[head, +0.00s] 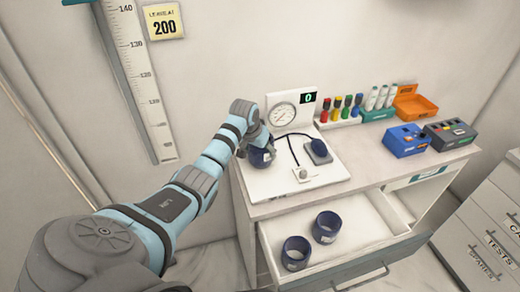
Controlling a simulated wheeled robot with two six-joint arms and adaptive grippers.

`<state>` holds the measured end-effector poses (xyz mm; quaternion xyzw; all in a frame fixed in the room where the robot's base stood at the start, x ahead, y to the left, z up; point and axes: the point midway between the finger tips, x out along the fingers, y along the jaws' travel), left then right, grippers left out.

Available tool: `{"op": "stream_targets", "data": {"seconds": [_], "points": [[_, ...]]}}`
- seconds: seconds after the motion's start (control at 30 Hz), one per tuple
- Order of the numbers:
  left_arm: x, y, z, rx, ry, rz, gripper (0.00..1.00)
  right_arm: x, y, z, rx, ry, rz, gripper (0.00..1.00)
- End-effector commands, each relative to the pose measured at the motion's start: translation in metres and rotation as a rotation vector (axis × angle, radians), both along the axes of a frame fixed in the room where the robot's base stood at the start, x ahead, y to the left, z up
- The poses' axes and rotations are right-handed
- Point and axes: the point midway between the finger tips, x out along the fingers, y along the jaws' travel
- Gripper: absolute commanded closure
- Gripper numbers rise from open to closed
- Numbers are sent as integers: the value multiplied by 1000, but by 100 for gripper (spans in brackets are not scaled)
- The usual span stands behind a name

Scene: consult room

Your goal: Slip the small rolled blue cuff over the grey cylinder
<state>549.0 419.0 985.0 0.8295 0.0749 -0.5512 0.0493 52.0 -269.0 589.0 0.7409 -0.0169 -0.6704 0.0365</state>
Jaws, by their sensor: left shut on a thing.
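My left gripper (264,143) is shut on a small rolled dark blue cuff (262,158) at the left side of the white board (268,185) on the cabinet top. The gripper covers the cuff's upper part. I see no grey cylinder clearly; the gripper and cuff may hide it, and I cannot tell whether the cuff is around it or beside it. Two more rolled blue cuffs, one nearer (296,254) and one farther (326,228), stand in the open drawer (371,232). My right gripper is not in view.
On the board stand a round dial gauge (284,116), a display reading 0 (308,98), a dark hose and a grey-blue pad (319,152). The drawer juts out in front.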

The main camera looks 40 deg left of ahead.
Motion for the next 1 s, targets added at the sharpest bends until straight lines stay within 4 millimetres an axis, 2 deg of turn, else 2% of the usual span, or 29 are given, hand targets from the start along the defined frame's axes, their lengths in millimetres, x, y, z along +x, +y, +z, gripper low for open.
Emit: {"op": "stream_targets", "data": {"seconds": [0.6, 0.97, 1.0], "points": [[0, 0, -16, 0, 1, 0, 65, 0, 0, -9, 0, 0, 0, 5], [0, 0, -18, 0, 0, 0, 65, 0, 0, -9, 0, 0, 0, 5], [0, 0, -18, 0, 0, 0, 30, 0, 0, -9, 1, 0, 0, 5]]}}
